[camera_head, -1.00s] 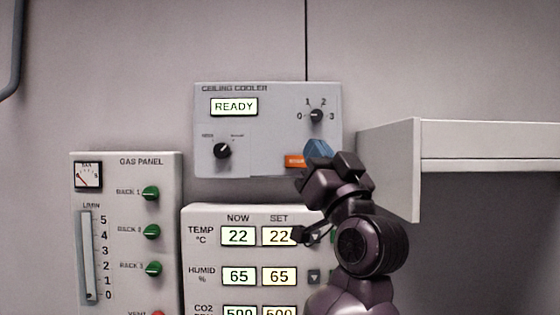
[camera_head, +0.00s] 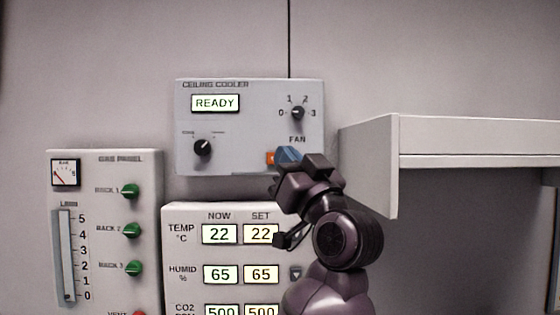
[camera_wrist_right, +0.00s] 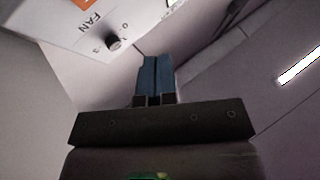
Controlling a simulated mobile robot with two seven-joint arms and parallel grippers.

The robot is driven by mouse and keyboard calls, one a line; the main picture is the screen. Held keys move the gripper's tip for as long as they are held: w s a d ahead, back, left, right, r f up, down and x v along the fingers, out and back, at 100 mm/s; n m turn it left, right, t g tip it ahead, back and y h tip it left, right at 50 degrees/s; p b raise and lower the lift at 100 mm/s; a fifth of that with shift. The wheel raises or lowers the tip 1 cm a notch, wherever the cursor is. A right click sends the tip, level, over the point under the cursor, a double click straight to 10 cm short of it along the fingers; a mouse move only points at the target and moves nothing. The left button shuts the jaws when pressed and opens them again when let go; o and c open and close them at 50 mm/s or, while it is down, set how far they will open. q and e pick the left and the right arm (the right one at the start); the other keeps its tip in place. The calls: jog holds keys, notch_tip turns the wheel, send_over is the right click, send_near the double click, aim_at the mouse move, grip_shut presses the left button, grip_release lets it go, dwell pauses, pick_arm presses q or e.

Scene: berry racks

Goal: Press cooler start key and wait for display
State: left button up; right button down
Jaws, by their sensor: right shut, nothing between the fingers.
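The ceiling cooler panel (camera_head: 240,150) is a grey box on the wall. Its display (camera_head: 215,103) reads READY. An orange key (camera_head: 271,158) sits at its lower edge, partly hidden by my right gripper (camera_head: 288,155); part of an orange patch also shows at the top of the right wrist view (camera_wrist_right: 85,3). The right gripper's blue fingers are shut and empty, just right of the orange key in the head view. In the right wrist view the fingers (camera_wrist_right: 155,75) lie together. I cannot tell whether they touch the panel. My left gripper is not in view.
The fan knob (camera_head: 298,112) is above the gripper. A climate panel (camera_head: 190,212) with NOW and SET readouts is below, and a gas panel (camera_head: 100,170) with green knobs is at left. A pale shelf (camera_head: 385,150) juts out close to the right of my arm.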

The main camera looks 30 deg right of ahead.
jog(key=w+d+b, duration=0.1)
jog(key=w+d, duration=0.3)
jog(key=w, duration=0.2)
jog(key=shift+w, duration=0.2)
dwell(2.1)
jog(key=shift+w+d, duration=0.2)
jog(key=shift+w, duration=0.15)
jog(key=shift+w+d, duration=0.25)
jog(key=shift+w, duration=0.15)
dwell(0.9)
jog(key=shift+s+a, duration=0.1)
jog(key=shift+s, duration=0.05)
jog(key=shift+s+a, duration=0.4)
jog(key=shift+s, duration=0.2)
dwell(0.4)
jog(key=shift+s+a+p, duration=0.25)
jog(key=shift+s+a, duration=0.2)
jog(key=shift+s, duration=0.25)
jog(key=shift+s+a+p, duration=0.3)
jog(key=shift+s+a, duration=0.1)
jog(key=shift+s, duration=0.35)
jog(key=shift+s+a+p, duration=0.25)
jog(key=shift+s+a, duration=0.2)
jog(key=shift+s, duration=0.25)
